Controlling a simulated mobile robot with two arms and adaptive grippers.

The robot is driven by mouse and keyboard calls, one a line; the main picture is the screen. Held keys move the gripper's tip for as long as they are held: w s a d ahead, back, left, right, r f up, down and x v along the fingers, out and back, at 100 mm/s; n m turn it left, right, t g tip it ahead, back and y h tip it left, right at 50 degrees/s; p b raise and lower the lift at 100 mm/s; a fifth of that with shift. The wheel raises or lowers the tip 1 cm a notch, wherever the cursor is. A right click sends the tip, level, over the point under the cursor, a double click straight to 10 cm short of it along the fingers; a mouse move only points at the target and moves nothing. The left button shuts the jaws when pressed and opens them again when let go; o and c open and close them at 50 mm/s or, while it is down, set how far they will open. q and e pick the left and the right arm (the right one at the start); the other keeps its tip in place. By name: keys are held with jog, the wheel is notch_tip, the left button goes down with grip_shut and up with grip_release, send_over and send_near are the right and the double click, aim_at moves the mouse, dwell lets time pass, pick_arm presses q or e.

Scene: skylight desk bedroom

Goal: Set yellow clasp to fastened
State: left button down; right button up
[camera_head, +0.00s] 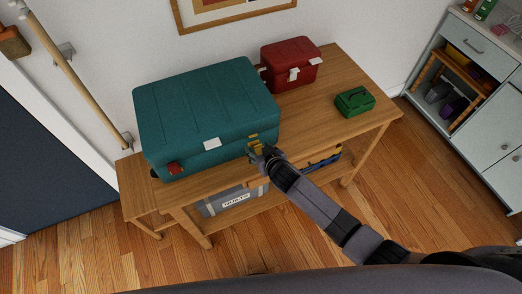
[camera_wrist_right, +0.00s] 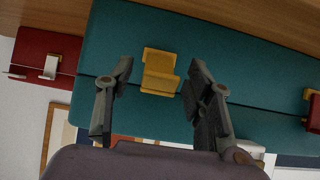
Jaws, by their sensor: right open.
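The yellow clasp (camera_head: 253,142) is on the front of a large teal case (camera_head: 195,100), near its right end. In the right wrist view the yellow clasp (camera_wrist_right: 160,72) shows as a stepped plate against the teal case (camera_wrist_right: 240,35), beside its dark seam. I cannot tell whether it is fastened. My right gripper (camera_head: 267,153) is in front of the clasp. In the wrist view my right gripper (camera_wrist_right: 161,70) is open, with one finger on each side of the clasp and visible gaps between. My left gripper is not in view.
The teal case stands on a wooden table (camera_head: 335,128), also bearing a red case (camera_head: 290,62) and a small green case (camera_head: 354,102). A red clasp (camera_head: 175,169) is near the teal case's left end. A grey quilts box (camera_head: 232,202) sits on the lower shelf.

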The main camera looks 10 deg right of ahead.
jog(key=shift+s, duration=0.1)
jog(key=v, duration=1.1)
jog(key=shift+s+r, duration=0.3)
jog(key=shift+d+f, duration=0.1)
jog(key=shift+d, duration=0.05)
